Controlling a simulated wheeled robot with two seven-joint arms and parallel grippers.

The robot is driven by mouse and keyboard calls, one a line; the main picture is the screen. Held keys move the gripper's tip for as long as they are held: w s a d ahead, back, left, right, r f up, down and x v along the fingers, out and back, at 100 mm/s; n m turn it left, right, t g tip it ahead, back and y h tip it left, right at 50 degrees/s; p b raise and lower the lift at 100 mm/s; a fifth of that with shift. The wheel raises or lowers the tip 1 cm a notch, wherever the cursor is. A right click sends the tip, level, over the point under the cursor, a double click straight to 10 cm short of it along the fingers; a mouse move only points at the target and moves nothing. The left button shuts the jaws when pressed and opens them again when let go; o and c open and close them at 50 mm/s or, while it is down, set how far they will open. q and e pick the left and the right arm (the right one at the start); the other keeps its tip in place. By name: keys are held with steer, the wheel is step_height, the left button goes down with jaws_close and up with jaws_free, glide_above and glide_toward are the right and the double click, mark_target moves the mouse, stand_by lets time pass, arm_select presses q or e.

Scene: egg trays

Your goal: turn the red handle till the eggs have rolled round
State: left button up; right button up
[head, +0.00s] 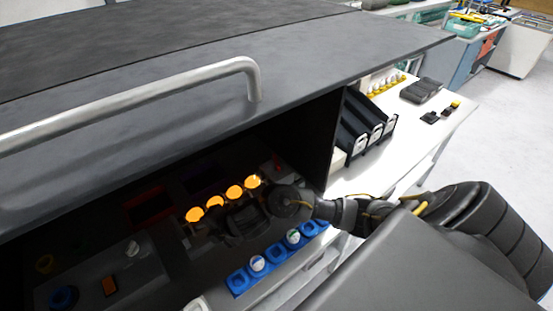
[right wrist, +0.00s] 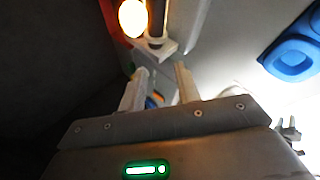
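Several eggs glow orange in a row (head: 235,191) inside the dark cabinet in the head view. One glowing egg (right wrist: 132,18) shows at the top of the right wrist view, beside a post with a pale bracket (right wrist: 160,46). A small reddish patch (head: 278,166) lies just right of the row; I cannot tell whether it is the red handle. My right gripper reaches in from the right, close in front of the row. In the right wrist view its fingers (right wrist: 162,76) are apart with nothing gripped between them, below the bracket. My left gripper is out of view.
A blue tray (head: 238,281) with white eggs in some cups lies in front of my right gripper. The raised cabinet lid (head: 200,110) with a silver bar handle (head: 130,97) overhangs the space. Black bins (head: 357,135) stand on the white table at right.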

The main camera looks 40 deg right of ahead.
steer(key=w+d+r+n+g+h, duration=0.1)
steer(key=w+d+n+h, duration=0.1)
steer(key=w+d+n, duration=0.45)
steer(key=n+g+h, duration=0.2)
steer(key=g+h, duration=0.1)
steer(key=h, duration=0.2)
glide_toward(277, 160)
steer(key=shift+s+f+m+b, duration=0.1)
steer(key=shift+f+m+b, duration=0.15)
steer(key=shift+f+b, duration=0.15)
steer(key=p+x, duration=0.1)
steer(key=x, duration=0.2)
steer(key=p+x, duration=0.1)
steer(key=x, duration=0.2)
steer(key=shift+w+d+f, duration=0.1)
steer(key=shift+w+f, duration=0.15)
steer(key=shift+w, duration=0.1)
steer(key=shift+w+d+f, duration=0.1)
steer(key=shift+w+f, duration=0.15)
steer(key=shift+f, duration=0.4)
jaws_close()
